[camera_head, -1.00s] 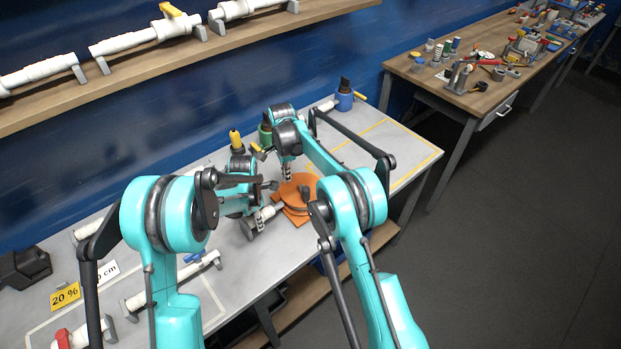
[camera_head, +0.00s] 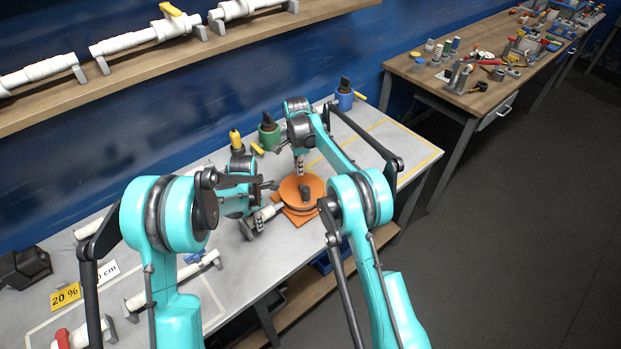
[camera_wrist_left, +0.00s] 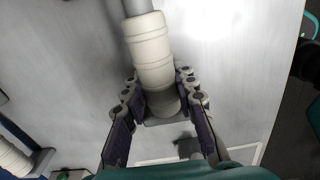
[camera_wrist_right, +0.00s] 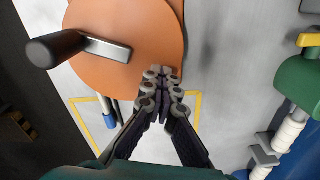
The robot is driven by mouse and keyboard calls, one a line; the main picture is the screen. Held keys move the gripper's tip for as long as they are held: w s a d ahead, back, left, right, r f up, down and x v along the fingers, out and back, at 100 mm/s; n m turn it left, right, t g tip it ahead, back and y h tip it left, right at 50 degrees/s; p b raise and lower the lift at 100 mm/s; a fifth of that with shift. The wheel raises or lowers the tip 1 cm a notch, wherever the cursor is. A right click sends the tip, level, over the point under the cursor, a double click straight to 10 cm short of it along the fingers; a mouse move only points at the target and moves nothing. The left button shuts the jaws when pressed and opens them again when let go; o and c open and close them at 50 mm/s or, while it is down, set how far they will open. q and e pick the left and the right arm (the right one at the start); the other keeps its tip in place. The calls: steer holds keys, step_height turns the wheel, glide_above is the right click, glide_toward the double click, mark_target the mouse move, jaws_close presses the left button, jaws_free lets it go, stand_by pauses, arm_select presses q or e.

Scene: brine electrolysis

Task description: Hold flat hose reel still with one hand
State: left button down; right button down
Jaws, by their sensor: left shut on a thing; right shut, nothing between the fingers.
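The flat hose reel is an orange disc (camera_head: 292,192) on an orange base, with a dark crank handle on top. It lies on the grey bench in the head view and fills the upper left of the right wrist view (camera_wrist_right: 150,30). My right gripper (camera_wrist_right: 160,76) is shut and empty, its fingertips at the disc's rim; I cannot tell whether they touch it. It also shows in the head view (camera_head: 299,170). My left gripper (camera_wrist_left: 156,98) is shut around a white ribbed hose coupling (camera_wrist_left: 150,50), left of the reel.
Green (camera_head: 269,131) and blue (camera_head: 344,100) fittings stand behind the reel. White pipe parts and yellow and white label cards (camera_head: 66,296) lie on the left of the bench. Yellow lines mark free bench area to the right. A shelf with white pipes (camera_head: 145,40) runs above.

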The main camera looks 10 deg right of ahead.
steer(key=c, duration=2.2)
jaws_free()
steer(key=o, duration=0.4)
steer(key=shift+r, duration=3.5)
